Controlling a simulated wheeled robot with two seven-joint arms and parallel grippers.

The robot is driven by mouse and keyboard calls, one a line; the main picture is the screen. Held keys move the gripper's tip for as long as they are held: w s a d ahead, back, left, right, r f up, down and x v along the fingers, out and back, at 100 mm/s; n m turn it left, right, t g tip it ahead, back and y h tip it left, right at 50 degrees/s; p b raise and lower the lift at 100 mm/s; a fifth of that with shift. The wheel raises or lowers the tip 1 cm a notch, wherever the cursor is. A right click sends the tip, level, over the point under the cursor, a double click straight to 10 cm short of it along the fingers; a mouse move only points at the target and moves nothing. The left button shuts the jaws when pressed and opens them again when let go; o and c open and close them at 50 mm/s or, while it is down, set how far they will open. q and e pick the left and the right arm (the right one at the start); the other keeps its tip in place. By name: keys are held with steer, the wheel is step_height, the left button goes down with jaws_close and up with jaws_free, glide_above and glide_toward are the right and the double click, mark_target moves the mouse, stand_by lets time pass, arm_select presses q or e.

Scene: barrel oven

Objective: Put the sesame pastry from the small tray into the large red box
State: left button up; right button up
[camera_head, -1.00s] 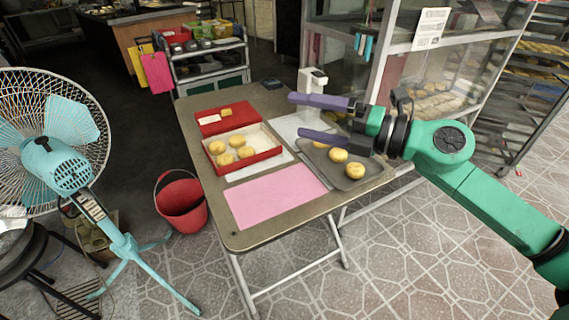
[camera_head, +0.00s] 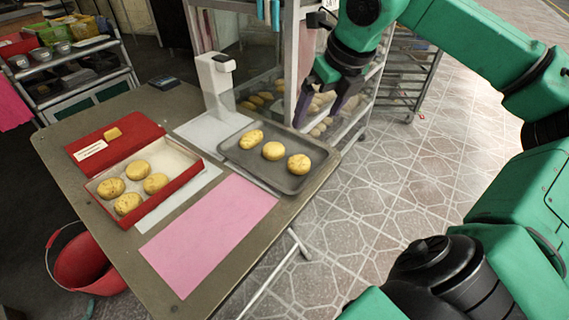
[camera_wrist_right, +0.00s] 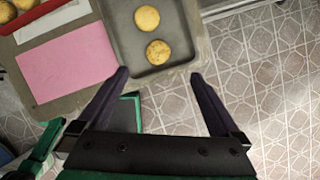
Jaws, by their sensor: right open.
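The small grey tray (camera_head: 245,165) holds three round golden pastries in a row in the head view: a left one (camera_head: 251,139), a middle one (camera_head: 273,151) and a right one (camera_head: 299,164). The left one looks speckled; I cannot tell for sure which has sesame. The red box (camera_head: 165,195) stands left of the tray with several pastries inside. My right gripper (camera_head: 316,118) is open and empty, above the tray's far right side. In the right wrist view, two pastries (camera_wrist_right: 147,18) (camera_wrist_right: 158,52) lie beyond its open fingertips (camera_wrist_right: 160,75). My left gripper is not in view.
A pink mat (camera_head: 208,232) lies in front of the tray. A white device (camera_head: 214,80) stands behind it. The box's red lid (camera_head: 118,143) lies open with a small yellow piece on it. A glass cabinet (camera_head: 270,60) is behind the table; a red bucket (camera_head: 82,265) is on the floor.

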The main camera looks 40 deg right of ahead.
mark_target(301, 162)
steer(key=x, duration=0.5)
steer(key=s+b+x, duration=0.1)
steer(key=x, duration=0.5)
steer(key=s+f+b+x, duration=0.1)
steer(key=x, duration=0.5)
steer(key=shift+s+a+f, duration=0.1)
steer(key=shift+s+a, duration=0.05)
steer(key=shift+a, duration=0.15)
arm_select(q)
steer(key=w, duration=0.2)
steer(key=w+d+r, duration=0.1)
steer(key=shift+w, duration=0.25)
arm_select(e)
steer(key=c, duration=1.3)
